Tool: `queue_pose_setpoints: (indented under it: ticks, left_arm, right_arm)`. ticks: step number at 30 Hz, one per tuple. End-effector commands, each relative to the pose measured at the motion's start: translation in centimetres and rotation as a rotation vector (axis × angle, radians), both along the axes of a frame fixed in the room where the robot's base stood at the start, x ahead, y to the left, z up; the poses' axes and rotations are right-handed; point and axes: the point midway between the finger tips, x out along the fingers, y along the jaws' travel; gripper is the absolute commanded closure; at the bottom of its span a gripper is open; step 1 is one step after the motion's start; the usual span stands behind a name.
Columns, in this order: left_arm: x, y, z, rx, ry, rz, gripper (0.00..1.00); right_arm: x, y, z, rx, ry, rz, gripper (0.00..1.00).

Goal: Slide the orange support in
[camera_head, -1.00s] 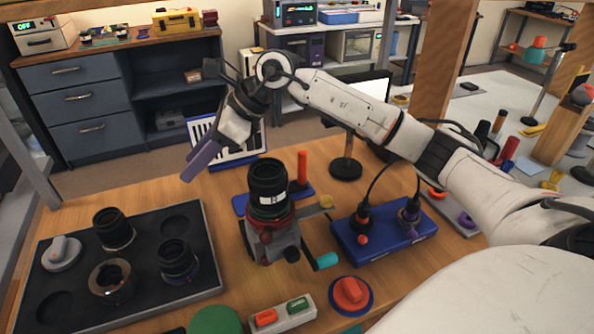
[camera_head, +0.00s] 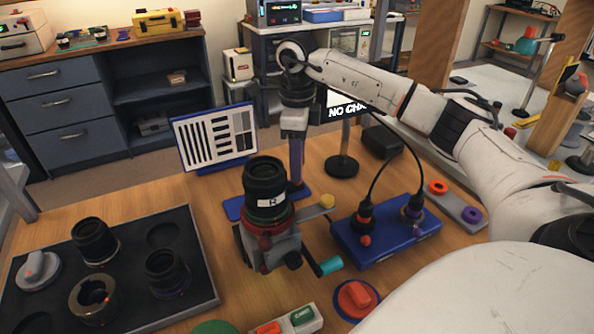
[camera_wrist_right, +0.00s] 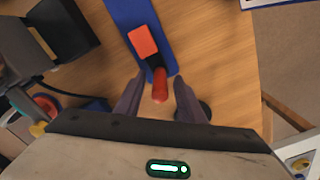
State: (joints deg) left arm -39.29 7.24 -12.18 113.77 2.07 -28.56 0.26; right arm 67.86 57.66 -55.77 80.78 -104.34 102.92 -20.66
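The orange support shows in the right wrist view as an orange block (camera_wrist_right: 143,42) and a red-orange post (camera_wrist_right: 160,86) on a blue base (camera_wrist_right: 142,15). In the head view, my right gripper (camera_head: 296,178) points down behind the lens and hides the post; the blue base (camera_head: 233,206) shows beside the lens. In the wrist view my right gripper (camera_wrist_right: 158,80) is open, with one finger on each side of the post and gaps visible. A black lens with a white label (camera_head: 266,188) stands upright in a red and grey mount (camera_head: 268,245). My left gripper is not in view.
A striped test chart (camera_head: 215,138) stands behind the base. A dark tray (camera_head: 205,262) holds several lens parts at left. A blue box with cables (camera_head: 385,243) and a teal-ended crank (camera_head: 330,265) are right of the mount. A round black stand (camera_head: 342,166) is close behind.

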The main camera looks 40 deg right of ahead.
Motion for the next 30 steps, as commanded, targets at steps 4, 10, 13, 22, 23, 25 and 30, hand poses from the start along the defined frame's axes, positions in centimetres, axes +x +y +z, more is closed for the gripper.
queue_pose_setpoints:
  ticks: [4, 10, 13, 22, 23, 25, 30]
  left_arm:
    - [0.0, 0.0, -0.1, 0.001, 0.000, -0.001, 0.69]
    - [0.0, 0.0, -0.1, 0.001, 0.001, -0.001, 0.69]
    - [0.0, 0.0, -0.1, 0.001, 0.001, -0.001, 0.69]
    - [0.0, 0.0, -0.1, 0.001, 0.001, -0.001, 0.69]
    - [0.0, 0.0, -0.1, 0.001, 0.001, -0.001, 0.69]
    - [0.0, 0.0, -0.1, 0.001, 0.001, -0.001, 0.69]
    - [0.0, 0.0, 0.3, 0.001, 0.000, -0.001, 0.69]
  right_arm:
    - [0.0, 0.0, -1.8, 0.001, 0.001, 0.000, 0.64]
    - [0.0, 0.0, -2.5, 0.001, -0.001, 0.001, 0.64]
    - [0.0, 0.0, -2.5, 0.001, -0.001, 0.001, 0.64]
    - [0.0, 0.0, -2.5, 0.001, -0.002, 0.001, 1.00]
    - [0.0, 0.0, -2.5, 0.001, -0.002, 0.001, 1.00]
    - [0.0, 0.0, -2.5, 0.001, -0.002, 0.001, 1.00]
    - [0.3, 0.8, -2.4, 0.002, -0.001, 0.004, 1.00]
